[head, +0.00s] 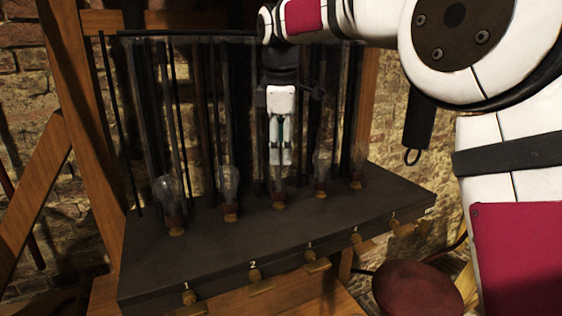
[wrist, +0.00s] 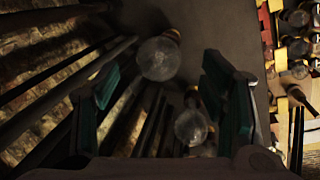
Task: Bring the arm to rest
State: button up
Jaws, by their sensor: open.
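My gripper (head: 280,158) hangs pointing down in front of the dark rods, above the middle of the black bench in the head view. Its fingers are apart and nothing shows held between them. In the wrist view my gripper (wrist: 160,80) has green-padded fingers on either side. A glass bulb (wrist: 160,58) shows between and beyond the fingertips, and a second bulb (wrist: 190,127) shows lower, near the right finger. In the head view a glass jar (head: 279,187) stands just below my gripper; whether they touch is unclear.
The black bench (head: 240,250) carries a row of several glass jars, including one at the left (head: 172,192). Brass fittings (head: 189,297) and numerals line its front edge. Dark upright rods and a wooden frame (head: 85,120) stand close around. A round red stool (head: 415,290) is at lower right.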

jog(key=v, duration=0.5)
jog(key=s+d+m+t, duration=0.1)
jog(key=s+d+m, duration=0.35)
jog(key=s, duration=0.35)
jog(key=s+d+m+t, duration=0.1)
jog(key=s+d+m, duration=0.4)
jog(key=s, duration=0.4)
jog(key=s+d+f+m, duration=0.3)
jog(key=s+f, duration=0.3)
jog(key=s, duration=0.2)
jog(key=s+d+f+m+t, duration=0.1)
jog(key=s+d+f+m, duration=0.2)
jog(key=s+f+m, duration=0.2)
jog(key=s+f, duration=0.1)
jog(key=s, duration=0.2)
jog(key=shift+d+f, duration=0.25)
jog(key=shift+d, duration=0.05)
jog(key=shift+c, duration=0.2)
